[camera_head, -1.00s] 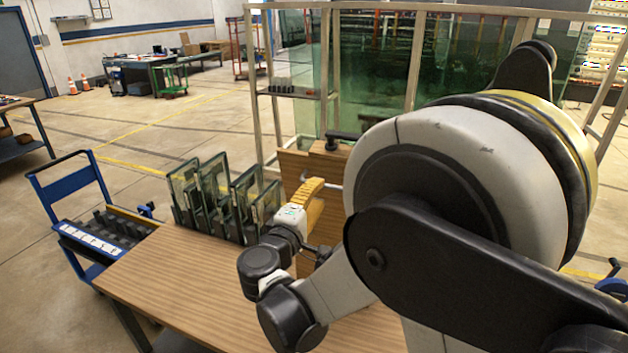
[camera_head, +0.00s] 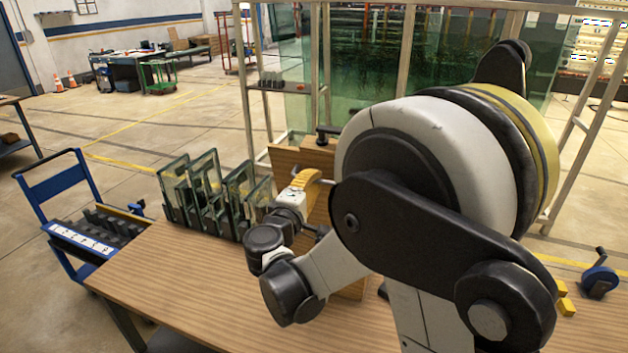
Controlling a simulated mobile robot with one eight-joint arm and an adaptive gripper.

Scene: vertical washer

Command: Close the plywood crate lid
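A plywood panel (camera_head: 286,160), which looks like the raised crate lid, stands upright at the back of the wooden worktable. The rest of the crate is mostly hidden behind my arm. My gripper (camera_head: 312,178), with a yellow part and dark fingers, is in front of the panel's upper part. Its fingertips are partly hidden, so I cannot tell whether it touches the panel or is open or shut.
Several glass panes (camera_head: 205,190) stand in a dark rack left of my gripper on the worktable (camera_head: 170,275). A blue cart (camera_head: 75,205) is at the left. A blue tool (camera_head: 600,275) and yellow blocks (camera_head: 565,300) lie at the right. A framed glass tank stands behind.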

